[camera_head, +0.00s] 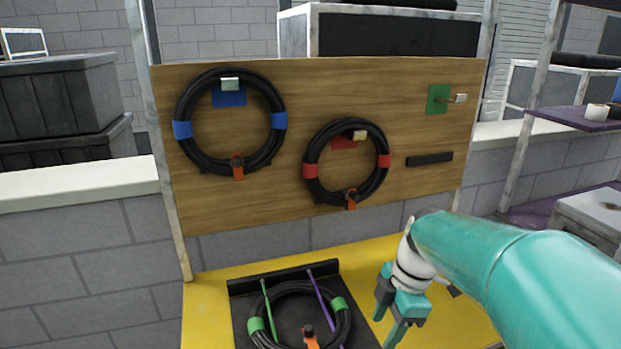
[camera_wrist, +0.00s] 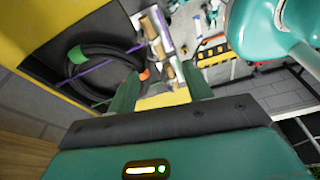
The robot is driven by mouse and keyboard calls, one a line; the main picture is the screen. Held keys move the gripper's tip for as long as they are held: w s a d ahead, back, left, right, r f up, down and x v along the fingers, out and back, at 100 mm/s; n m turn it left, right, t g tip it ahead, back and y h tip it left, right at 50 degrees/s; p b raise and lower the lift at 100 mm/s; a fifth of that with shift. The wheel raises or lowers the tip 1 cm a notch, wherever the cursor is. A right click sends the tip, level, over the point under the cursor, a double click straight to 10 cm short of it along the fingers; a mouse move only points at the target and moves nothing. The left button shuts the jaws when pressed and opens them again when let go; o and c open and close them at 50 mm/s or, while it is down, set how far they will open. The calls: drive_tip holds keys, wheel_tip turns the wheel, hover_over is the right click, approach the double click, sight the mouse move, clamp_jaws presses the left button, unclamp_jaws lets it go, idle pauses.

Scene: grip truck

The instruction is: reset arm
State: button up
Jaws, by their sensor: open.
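My gripper (camera_head: 401,308) hangs over the right part of the yellow table (camera_head: 210,305), to the right of a coiled black cable with green bands (camera_head: 275,291). Its two green fingers (camera_wrist: 160,90) are apart, with nothing between them in the wrist view. The cable lies in a dark tray (camera_head: 240,299), with a green rod and a purple rod across it and an orange clip at its front. In the wrist view the coil (camera_wrist: 78,62) shows at the upper left, apart from the fingers. My teal arm comes in from the right in the head view.
A wooden board (camera_head: 300,90) stands behind the table. It holds a blue-banded coil (camera_head: 186,128), a red-banded coil (camera_head: 311,170) and an empty hook on a green plate (camera_head: 437,98). Shelves (camera_head: 588,116) stand at the right.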

drive_tip(key=s+r+m+t+h, duration=0.1)
drive_tip(key=s+r+m+t, duration=0.1)
drive_tip(key=s+m, duration=0.3)
drive_tip(key=s+r+m+t+h, duration=0.1)
drive_tip(key=s+r+m+t, duration=0.2)
drive_tip(key=m, duration=1.1)
drive_tip(key=shift+s+a+r+t+h, duration=0.25)
drive_tip(key=shift+s+t+h, duration=0.2)
drive_tip(key=shift+s, duration=1.25)
